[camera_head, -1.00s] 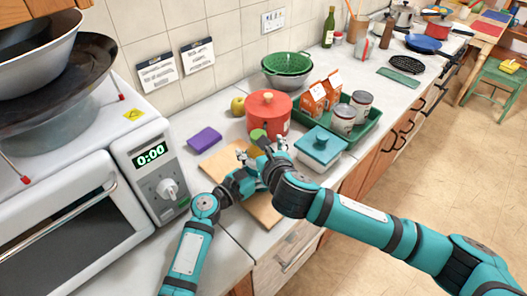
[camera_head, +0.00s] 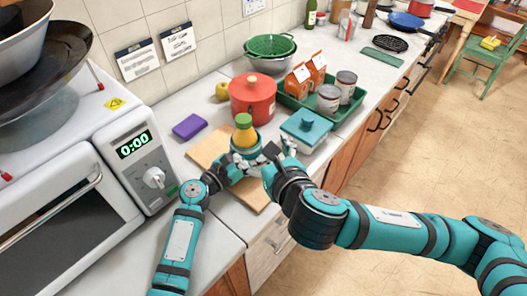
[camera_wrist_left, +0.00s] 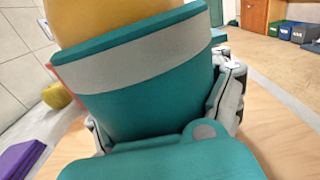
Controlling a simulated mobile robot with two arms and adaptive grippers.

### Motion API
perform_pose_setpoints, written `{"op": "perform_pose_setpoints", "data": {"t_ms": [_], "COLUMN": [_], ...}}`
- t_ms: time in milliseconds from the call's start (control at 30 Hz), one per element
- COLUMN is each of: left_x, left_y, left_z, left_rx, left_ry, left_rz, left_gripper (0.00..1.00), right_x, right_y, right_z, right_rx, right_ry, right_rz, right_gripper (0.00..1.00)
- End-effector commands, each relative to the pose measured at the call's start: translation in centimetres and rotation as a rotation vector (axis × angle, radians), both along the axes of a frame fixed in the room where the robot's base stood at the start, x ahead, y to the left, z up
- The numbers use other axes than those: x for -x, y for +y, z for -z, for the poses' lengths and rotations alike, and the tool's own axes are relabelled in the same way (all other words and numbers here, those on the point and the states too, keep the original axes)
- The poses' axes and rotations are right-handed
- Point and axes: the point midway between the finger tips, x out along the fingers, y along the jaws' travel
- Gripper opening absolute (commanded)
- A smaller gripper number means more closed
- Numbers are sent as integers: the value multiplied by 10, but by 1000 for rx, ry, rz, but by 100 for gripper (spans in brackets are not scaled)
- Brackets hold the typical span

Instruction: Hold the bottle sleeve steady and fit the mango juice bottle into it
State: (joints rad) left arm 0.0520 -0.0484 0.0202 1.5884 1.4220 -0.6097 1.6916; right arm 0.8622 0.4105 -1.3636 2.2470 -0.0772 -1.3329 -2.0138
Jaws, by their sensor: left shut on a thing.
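The mango juice bottle (camera_head: 244,136), yellow-orange with a green cap, stands upright with its lower part inside the teal bottle sleeve (camera_head: 236,154). In the left wrist view the sleeve (camera_wrist_left: 150,85) has a grey band, and the yellow bottle (camera_wrist_left: 110,14) rises from its mouth; its base is hidden. My left gripper (camera_head: 240,168) is shut on the sleeve, with fingers on both sides in the wrist view. My right gripper (camera_head: 277,152) is just right of the sleeve, its fingertips apart and clear of the bottle.
A wooden board (camera_head: 207,148) lies under the work area. A red pot (camera_head: 253,98) stands close behind the bottle. A teal-lidded container (camera_head: 306,129) is to the right, near a green tray (camera_head: 293,104) with cartons and cans. A purple block (camera_head: 189,126) lies at left.

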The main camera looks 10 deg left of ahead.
Motion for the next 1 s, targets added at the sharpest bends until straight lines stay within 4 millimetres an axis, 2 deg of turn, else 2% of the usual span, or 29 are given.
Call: {"op": "perform_pose_setpoints", "data": {"t_ms": [167, 200, 433, 1000], "left_x": [0, 0, 0, 0], "left_y": [0, 0, 0, 0], "left_z": [-1, -1, -1, 0], "left_rx": [0, 0, 0, 0], "left_ry": [-2, -2, -1, 0], "left_rz": [-1, -1, -1, 0], "left_gripper": [34, 70, 100, 100], "right_x": [0, 0, 0, 0], "right_y": [0, 0, 0, 0], "right_z": [0, 0, 0, 0], "right_rx": [0, 0, 0, 0], "right_ry": [0, 0, 0, 0], "right_rz": [0, 0, 0, 0], "right_gripper": [84, 84, 84, 84]}}
